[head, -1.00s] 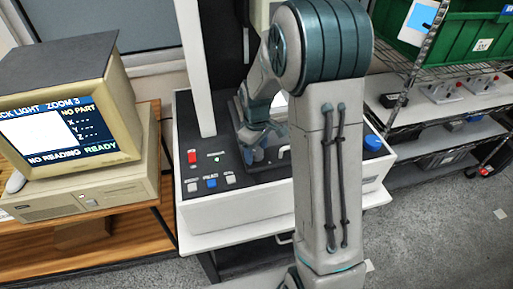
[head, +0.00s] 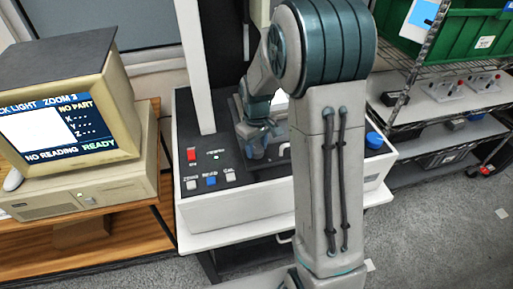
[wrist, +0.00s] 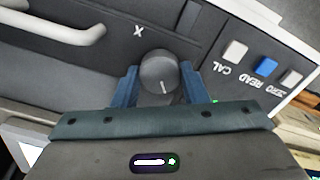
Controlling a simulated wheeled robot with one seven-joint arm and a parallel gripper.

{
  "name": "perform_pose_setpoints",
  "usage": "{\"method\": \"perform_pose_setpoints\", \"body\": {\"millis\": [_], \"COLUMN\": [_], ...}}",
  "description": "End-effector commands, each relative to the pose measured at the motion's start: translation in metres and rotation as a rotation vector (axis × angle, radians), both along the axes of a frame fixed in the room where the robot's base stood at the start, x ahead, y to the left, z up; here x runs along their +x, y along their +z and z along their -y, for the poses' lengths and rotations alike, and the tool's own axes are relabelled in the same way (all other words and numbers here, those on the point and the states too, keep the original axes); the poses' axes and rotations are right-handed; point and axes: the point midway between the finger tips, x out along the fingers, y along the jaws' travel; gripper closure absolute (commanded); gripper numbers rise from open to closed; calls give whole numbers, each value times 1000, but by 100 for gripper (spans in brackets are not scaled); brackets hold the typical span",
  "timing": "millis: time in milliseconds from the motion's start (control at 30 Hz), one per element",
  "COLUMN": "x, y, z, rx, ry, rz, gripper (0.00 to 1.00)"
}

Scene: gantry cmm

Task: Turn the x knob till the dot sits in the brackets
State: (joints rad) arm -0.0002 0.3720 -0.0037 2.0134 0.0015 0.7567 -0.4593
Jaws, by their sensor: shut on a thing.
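The x knob (wrist: 158,72) is a round dark grey knob with a white pointer line, beside a white X mark on the panel, in the wrist view. My gripper (wrist: 160,85) has its two blue fingers on either side of the knob and is shut on it. In the head view my gripper (head: 256,148) reaches down to the machine's dark panel, and my arm hides the knob there. The monitor (head: 66,128) shows NO PART, blank X, Y and Z values, NO READING and READY. No dot or brackets can be made out on its white picture area.
The panel has a red switch (head: 192,154) and ZERO, READ and CAL buttons, the blue READ button (head: 210,181) in the middle. A pale handle (wrist: 55,30) is left of the knob in the wrist view. A blue knob (head: 374,140) stands at the machine's right.

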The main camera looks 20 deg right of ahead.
Motion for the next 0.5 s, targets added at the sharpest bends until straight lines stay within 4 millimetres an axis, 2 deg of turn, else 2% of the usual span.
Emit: {"method": "perform_pose_setpoints", "body": {"millis": [500], "x": [0], "y": [-1], "z": [-1], "rx": [1], "ry": [-451], "rz": [2], "gripper": [84]}}
